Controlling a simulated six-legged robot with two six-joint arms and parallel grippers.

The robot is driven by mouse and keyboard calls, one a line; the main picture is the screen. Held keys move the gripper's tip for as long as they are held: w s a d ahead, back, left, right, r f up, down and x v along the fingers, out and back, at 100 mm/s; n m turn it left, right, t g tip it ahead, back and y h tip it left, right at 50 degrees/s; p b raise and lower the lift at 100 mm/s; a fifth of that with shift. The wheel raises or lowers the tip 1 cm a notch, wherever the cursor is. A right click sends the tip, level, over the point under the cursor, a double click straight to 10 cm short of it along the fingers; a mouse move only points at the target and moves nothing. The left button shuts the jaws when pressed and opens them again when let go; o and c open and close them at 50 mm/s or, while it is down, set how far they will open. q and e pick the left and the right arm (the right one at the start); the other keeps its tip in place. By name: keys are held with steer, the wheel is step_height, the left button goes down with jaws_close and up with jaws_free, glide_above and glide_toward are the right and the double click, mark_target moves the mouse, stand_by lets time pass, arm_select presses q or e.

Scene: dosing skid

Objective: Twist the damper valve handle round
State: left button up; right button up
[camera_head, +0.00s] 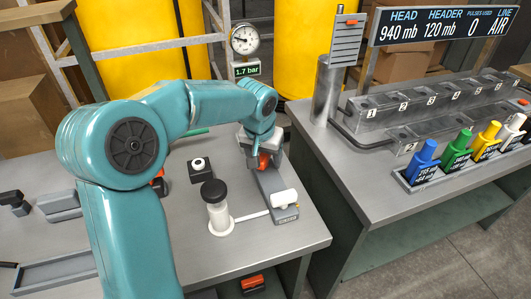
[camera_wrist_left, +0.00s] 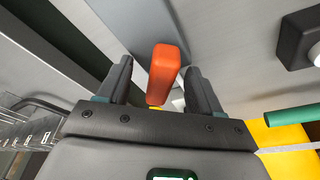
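The orange handle (camera_wrist_left: 163,72), which I take to be the damper valve handle, stands between the two fingers of my left gripper (camera_wrist_left: 158,88) in the left wrist view. Gaps show on both sides of it, so the fingers are open around it and not closed on it. In the head view the left gripper (camera_head: 262,160) reaches down over the grey block at the bench's right part, with a bit of the orange handle (camera_head: 265,161) showing. The handle's base is mostly hidden by the gripper. My right gripper is not in view.
A white cylinder with a black cap (camera_head: 216,205) and a black block with a white knob (camera_head: 200,170) stand left of the gripper. A white roller-like part (camera_head: 284,199) lies in front. A pressure gauge (camera_head: 244,39) reads above a 1.7 bar display (camera_head: 247,71).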

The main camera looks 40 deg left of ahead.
arm_select(q)
steer(key=shift+r, duration=0.1)
step_height(320, 180, up, 7)
steer(key=p, duration=0.6)
